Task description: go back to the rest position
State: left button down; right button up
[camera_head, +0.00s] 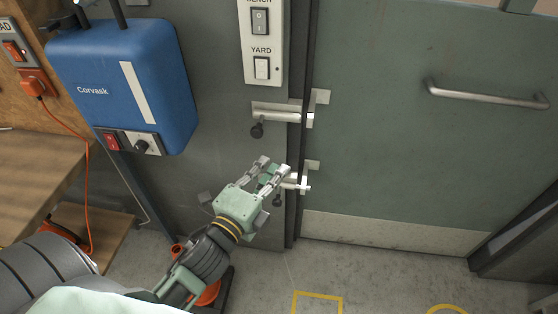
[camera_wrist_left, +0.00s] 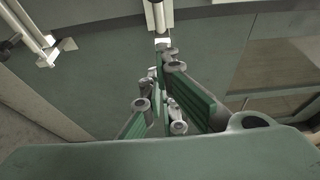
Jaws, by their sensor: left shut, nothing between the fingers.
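My left gripper (camera_head: 274,168), pale green with grey jointed fingers, is shut and empty. In the head view it stands in front of the lower door bolt (camera_head: 300,183), overlapping its left part; I cannot tell whether they touch. In the left wrist view the gripper's fingers (camera_wrist_left: 164,58) point up toward a pale metal bar. The upper door bolt (camera_head: 285,112) lies across the gap between the grey panel and the green door (camera_head: 390,150). My right gripper is not in view.
A switch panel (camera_head: 261,42) is above the bolts. The door has a metal handle (camera_head: 485,96). An orange cable (camera_head: 88,190) hangs by the bench. Floor at the lower right is clear.

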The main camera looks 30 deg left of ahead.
pick_arm(q)
jog(key=shift+s+a, duration=0.1)
jog(key=shift+s, duration=0.55)
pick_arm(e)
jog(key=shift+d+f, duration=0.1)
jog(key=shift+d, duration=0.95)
pick_arm(q)
jog(key=shift+f, duration=0.15)
